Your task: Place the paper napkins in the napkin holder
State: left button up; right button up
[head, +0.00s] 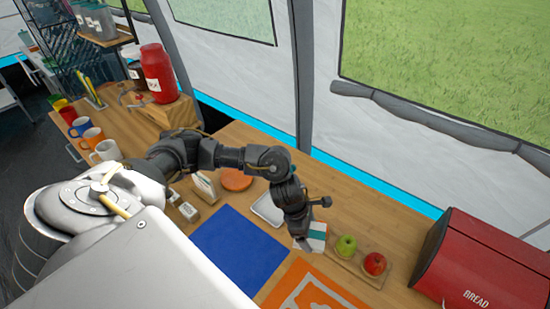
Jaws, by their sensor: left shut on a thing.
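My left gripper (303,243) points down near the table's middle right and is shut on a white stack with a teal stripe (318,236), which looks like the paper napkins. The gripper covers part of the stack, and I cannot tell whether the stack touches the table. A pale upright piece (205,187) behind my forearm looks like the napkin holder; my arm partly hides it. It stands well to the left of the gripper. My right gripper is not in view.
A tray with a green apple (346,246) and a red apple (374,264) is just right of the gripper. A red bread box (476,262) stands at the right. A blue mat (240,248), an orange mat (306,290) and a white tray (268,209) lie nearby.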

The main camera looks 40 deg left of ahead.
pick_arm(q)
jog(key=r+n+p, duration=0.1)
jog(key=n, duration=0.1)
jog(key=r+n+t+y+p, duration=0.1)
jog(key=n+p, duration=0.1)
jog(key=a+r+n+y+p, duration=0.1)
jog(key=n, duration=0.2)
jog(key=shift+w+r+t, duration=0.15)
jog(key=shift+r+t, duration=0.1)
jog(key=shift+t, duration=0.15)
jog(key=a+r+n+y+p, duration=0.25)
jog(key=a+n+p, duration=0.2)
jog(key=n, duration=0.45)
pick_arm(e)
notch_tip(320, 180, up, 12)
pick_arm(q)
jog(key=n+y+b, duration=0.1)
jog(key=b, duration=0.9)
send_near(275, 206)
jog(key=shift+w+d+f, duration=0.35)
jog(key=shift+w+f, duration=0.15)
jog(key=shift+w, duration=0.15)
jog(key=shift+w+a+f, duration=0.25)
jog(key=shift+a+f, duration=0.2)
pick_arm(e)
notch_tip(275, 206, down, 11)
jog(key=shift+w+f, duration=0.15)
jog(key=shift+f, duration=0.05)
